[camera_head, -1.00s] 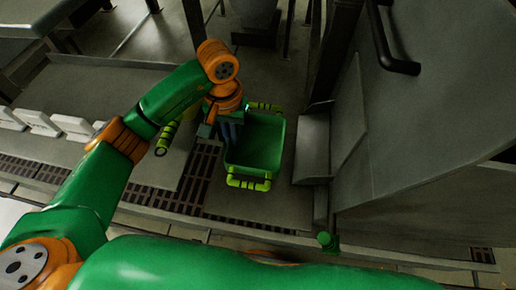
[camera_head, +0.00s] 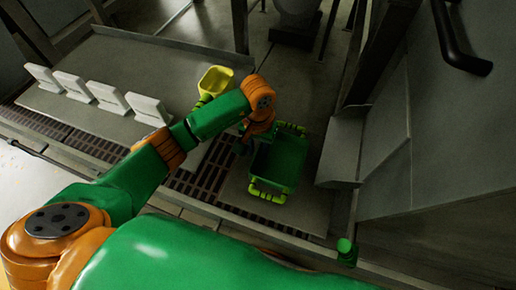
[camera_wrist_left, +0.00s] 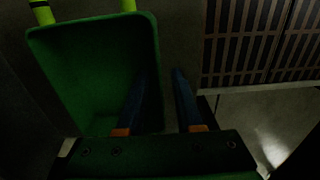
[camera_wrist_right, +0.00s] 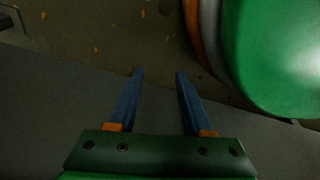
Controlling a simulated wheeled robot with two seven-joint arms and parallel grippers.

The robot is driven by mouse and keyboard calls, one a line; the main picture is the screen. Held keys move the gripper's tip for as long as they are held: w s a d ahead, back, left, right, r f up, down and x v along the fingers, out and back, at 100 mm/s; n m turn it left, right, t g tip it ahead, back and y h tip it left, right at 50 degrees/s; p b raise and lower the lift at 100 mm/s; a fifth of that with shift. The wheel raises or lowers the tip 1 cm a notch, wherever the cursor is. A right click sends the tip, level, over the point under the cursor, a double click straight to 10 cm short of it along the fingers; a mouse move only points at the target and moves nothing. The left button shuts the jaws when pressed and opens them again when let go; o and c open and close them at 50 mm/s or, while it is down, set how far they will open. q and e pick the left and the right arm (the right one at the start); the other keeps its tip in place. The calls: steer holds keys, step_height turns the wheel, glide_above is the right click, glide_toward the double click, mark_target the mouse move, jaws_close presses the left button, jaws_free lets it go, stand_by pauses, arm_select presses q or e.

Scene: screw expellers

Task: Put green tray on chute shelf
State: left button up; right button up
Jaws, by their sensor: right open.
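The green tray (camera_head: 281,162), with yellow-green bar handles at its ends, is at the flat grey shelf (camera_head: 303,207) right of the slotted grate. I cannot tell whether it rests fully on it. My left gripper (camera_head: 243,143) is at the tray's left side. In the left wrist view the fingers of my left gripper (camera_wrist_left: 160,75) stand apart, one over the inside of the tray (camera_wrist_left: 85,65) and one outside its side wall. A gap shows between wall and outer finger. My right gripper (camera_wrist_right: 159,73) is open and empty, over a bare dark surface.
A yellow tray (camera_head: 215,80) stands behind my left arm. Several white blocks (camera_head: 103,94) line the grey table at left. A tall grey machine panel (camera_head: 440,150) and a slanted grey plate (camera_head: 342,150) border the tray's right. The slotted grate (camera_head: 205,170) lies left of it.

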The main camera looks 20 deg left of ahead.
arm_select(q)
steer(key=shift+r, duration=0.2)
step_height(320, 180, up, 12)
steer(key=p, duration=0.2)
steer(key=shift+p, duration=0.35)
arm_select(e)
steer(key=shift+s+d+r, duration=0.25)
steer(key=shift+s+d, duration=0.3)
steer(key=shift+s, duration=0.1)
steer(key=shift+s+d+r, duration=0.25)
steer(key=shift+s+d, duration=0.25)
steer(key=shift+s, duration=0.1)
arm_select(q)
steer(key=shift+f, duration=0.1)
